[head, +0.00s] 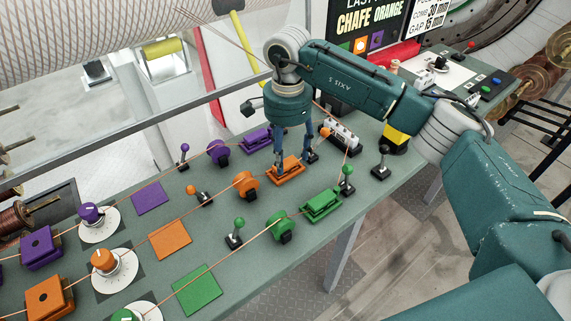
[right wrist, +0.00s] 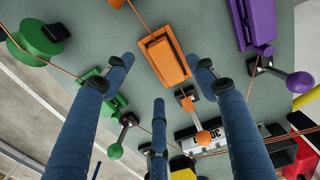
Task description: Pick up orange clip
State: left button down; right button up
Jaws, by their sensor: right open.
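The orange clip (head: 287,171) is a flat orange block on the green bench, with a thin orange line running to it. In the right wrist view the orange clip (right wrist: 164,56) lies beyond my fingertips, roughly between the two upper ones. My right gripper (head: 292,162) points down over the clip, its blue fingers spread and holding nothing. The right gripper's fingers (right wrist: 166,75) are wide apart in the wrist view. Contact with the clip cannot be told. My left gripper is out of view.
A purple clip (head: 256,139) and a green clip (head: 321,205) lie on either side. An orange wheel (head: 246,184) and an orange-knobbed lever (head: 318,142) stand close to the gripper. A white-topped block (head: 341,135) stands behind. Coloured squares and dials fill the bench's left part.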

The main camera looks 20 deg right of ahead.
aim_at(287, 165)
jog(key=shift+w+d+f+p, duration=0.15)
jog(key=shift+f+p, duration=0.55)
jog(key=shift+f, duration=1.2)
jog(key=shift+w, duration=0.1)
jog(key=c, duration=1.3)
jog(key=shift+r, duration=0.1)
